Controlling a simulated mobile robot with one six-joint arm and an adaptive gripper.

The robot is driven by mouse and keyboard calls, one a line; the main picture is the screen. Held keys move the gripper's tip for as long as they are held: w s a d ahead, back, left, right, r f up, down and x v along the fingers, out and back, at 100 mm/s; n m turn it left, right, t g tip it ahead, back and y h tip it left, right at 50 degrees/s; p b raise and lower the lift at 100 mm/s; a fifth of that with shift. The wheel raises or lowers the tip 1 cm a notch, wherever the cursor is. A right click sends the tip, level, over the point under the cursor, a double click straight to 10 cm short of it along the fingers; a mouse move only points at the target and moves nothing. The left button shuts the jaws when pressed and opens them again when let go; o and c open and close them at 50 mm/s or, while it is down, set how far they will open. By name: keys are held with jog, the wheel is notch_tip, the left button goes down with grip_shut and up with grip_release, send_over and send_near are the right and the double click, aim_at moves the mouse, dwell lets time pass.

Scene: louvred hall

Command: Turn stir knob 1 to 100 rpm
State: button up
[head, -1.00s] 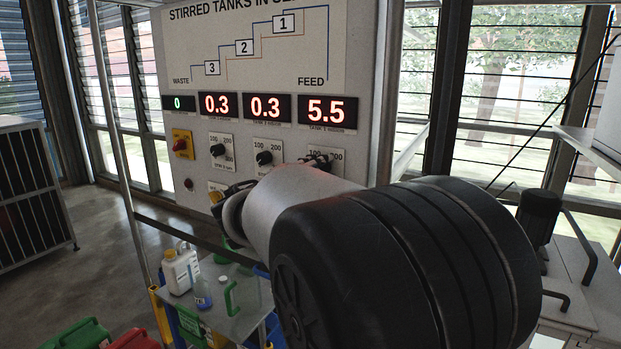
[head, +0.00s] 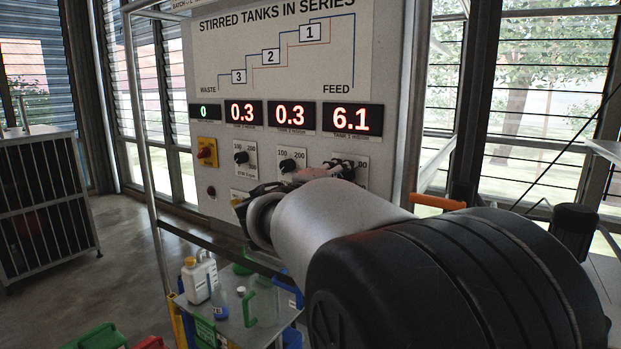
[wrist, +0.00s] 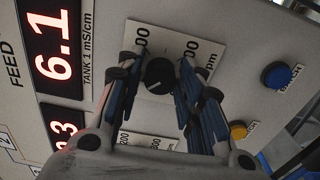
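The panel's rightmost knob (wrist: 158,75), below the tank 1 display (wrist: 63,42), is black and round on a white scale plate. In the wrist view my gripper (wrist: 159,64) is open, one dark finger on each side of this knob, with narrow gaps seeming to show. A small pale mark shows on the knob's face; the scale numbers are partly hidden by the fingers. In the head view my arm covers most of this knob, and my gripper (head: 325,172) is at its plate. The tank 1 display reads 6.1.
Two similar knobs, the left one (head: 241,157) and the middle one (head: 287,166), sit to the left. A red switch (head: 207,152) is further left. A blue button (wrist: 277,75) and a yellow button (wrist: 238,130) show near the fingers. A cart (head: 235,325) with bottles stands below.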

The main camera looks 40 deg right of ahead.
jog(key=shift+o, duration=1.2)
jog(key=b+v, duration=0.2)
jog(key=v, duration=0.5)
jog(key=shift+b, duration=0.35)
jog(key=shift+a, duration=0.1)
